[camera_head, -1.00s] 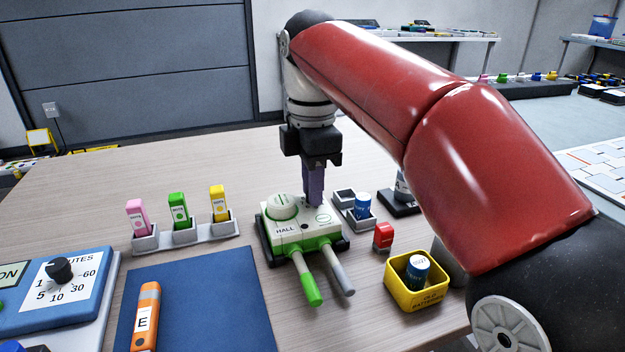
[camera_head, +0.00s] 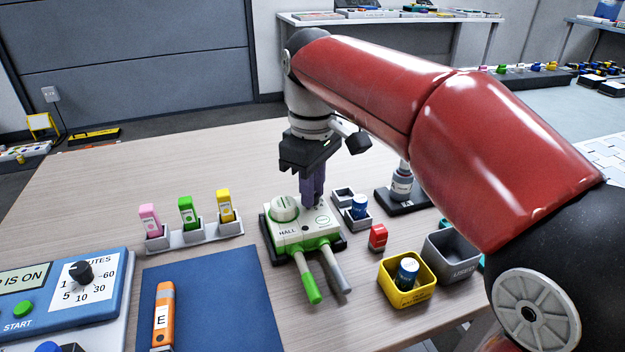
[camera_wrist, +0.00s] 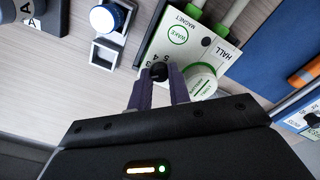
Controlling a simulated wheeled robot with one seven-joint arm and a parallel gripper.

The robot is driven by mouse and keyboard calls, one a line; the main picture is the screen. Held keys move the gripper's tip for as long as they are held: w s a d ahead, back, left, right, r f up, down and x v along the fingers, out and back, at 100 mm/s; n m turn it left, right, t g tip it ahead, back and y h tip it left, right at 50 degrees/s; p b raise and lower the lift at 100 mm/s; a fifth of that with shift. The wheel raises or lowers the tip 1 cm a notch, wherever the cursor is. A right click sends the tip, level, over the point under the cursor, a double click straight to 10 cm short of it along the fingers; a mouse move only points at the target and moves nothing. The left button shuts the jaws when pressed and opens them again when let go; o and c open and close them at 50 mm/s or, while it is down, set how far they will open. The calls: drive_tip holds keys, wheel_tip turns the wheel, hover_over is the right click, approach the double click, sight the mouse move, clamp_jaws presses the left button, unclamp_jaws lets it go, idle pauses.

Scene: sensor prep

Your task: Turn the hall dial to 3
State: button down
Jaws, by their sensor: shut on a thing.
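The hall sensor unit (camera_head: 290,236), a white and green box marked HALL, sits on a dark base on the table; it also shows in the wrist view (camera_wrist: 205,50). Its small black dial knob (camera_wrist: 158,71) is between my purple fingers in the wrist view, with printed numbers including 3 and 4 beside it. My gripper (camera_head: 313,204) points down at the unit's far edge and is shut on the knob; the wrist view shows the fingers (camera_wrist: 160,78) on both sides. The fingers hide the knob in the head view. I cannot tell which number it points to.
A small grey holder with a blue-capped item (camera_head: 359,206) stands close to the unit's right. A red block (camera_head: 378,237), a yellow bin (camera_head: 383,283) and a grey bin (camera_head: 436,265) lie further right. A marker rack (camera_head: 200,236) and blue mat (camera_head: 240,325) are left.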

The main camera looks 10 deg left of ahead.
drive_tip(key=m, duration=0.3)
drive_tip(key=shift+m, duration=2.2)
drive_tip(key=c, duration=1.3)
unclamp_jaws()
